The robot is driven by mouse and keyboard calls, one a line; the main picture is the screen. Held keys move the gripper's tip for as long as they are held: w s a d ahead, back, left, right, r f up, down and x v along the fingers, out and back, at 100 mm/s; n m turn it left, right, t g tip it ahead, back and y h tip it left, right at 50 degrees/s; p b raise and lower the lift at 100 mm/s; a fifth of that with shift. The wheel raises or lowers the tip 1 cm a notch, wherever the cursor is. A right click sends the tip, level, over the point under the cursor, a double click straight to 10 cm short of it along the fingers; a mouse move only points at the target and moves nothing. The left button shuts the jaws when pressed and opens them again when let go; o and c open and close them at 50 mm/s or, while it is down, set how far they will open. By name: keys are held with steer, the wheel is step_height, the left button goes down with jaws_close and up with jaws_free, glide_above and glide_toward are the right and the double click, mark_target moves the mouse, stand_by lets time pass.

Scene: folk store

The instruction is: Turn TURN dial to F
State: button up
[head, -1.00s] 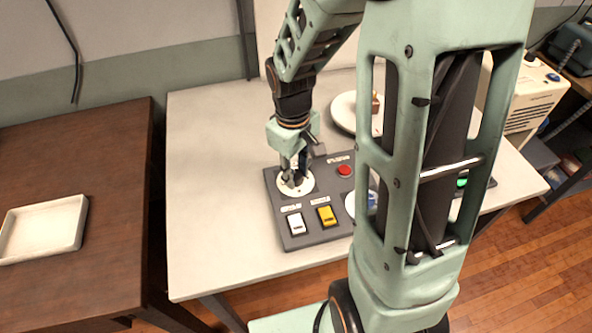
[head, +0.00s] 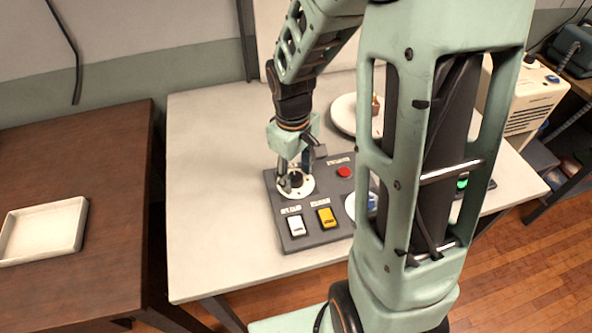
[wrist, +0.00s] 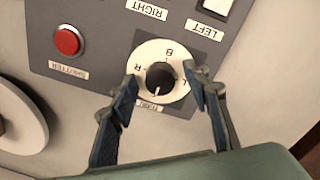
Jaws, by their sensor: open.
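The TURN dial (wrist: 178,57) is a white disc with a black knob (wrist: 160,75) at its centre, on a dark grey panel (head: 320,233). In the wrist view it carries the letters B at the top, R at the left and L at the right. A white mark on the knob points down, toward the TURN label (wrist: 150,106); the letter there is hard to read. My gripper (wrist: 165,88) is open, its fingers on either side of the knob and apart from it. In the head view my gripper (head: 295,181) is over the dial (head: 309,190).
The panel also has a red SHUTTER button (wrist: 67,41), a white switch (head: 296,225) and a yellow switch (head: 326,216). A white plate (head: 343,115) lies behind it on the table. My arm hides the panel's right part. The table's left side is clear.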

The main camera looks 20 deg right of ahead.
mark_target(294, 179)
step_height(294, 179, up, 12)
steer(key=shift+s+a, duration=0.15)
steer(key=shift+a, duration=0.15)
stand_by(0.3)
